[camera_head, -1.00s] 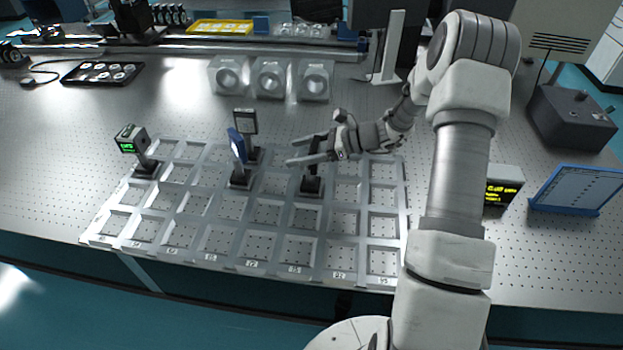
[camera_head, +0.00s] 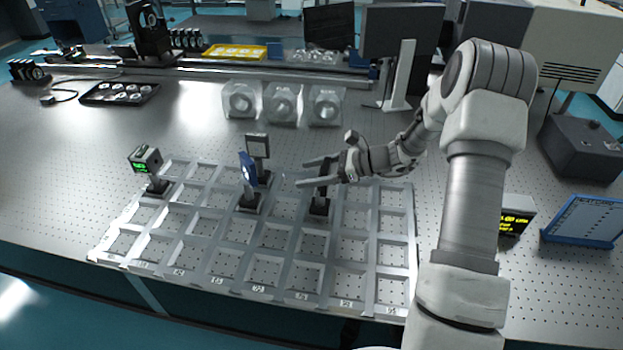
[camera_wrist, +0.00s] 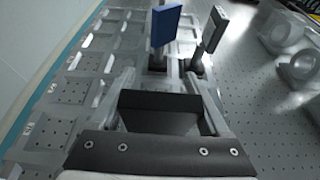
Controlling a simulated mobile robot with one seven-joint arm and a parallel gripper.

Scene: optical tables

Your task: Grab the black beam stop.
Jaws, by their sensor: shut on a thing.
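The black beam stop (camera_head: 320,203) stands upright on its post and base in the grid rack (camera_head: 249,295), in the right half of the rack. My gripper (camera_head: 303,173) reaches in from the right, with one finger on each side of its dark upper part. In the wrist view, the black block of the beam stop (camera_wrist: 165,105) fills the space between the two fingers, and my gripper (camera_wrist: 160,78) is shut on it. The fingers hide part of its sides. I cannot tell whether its base is clear of the table.
A blue-faced optic (camera_head: 248,172) and a dark square-framed one (camera_head: 258,147) stand just left of my gripper. A device with a green display (camera_head: 145,160) is at the far left of the rack. Clear mounts (camera_head: 282,103) stand behind. Front cells are empty.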

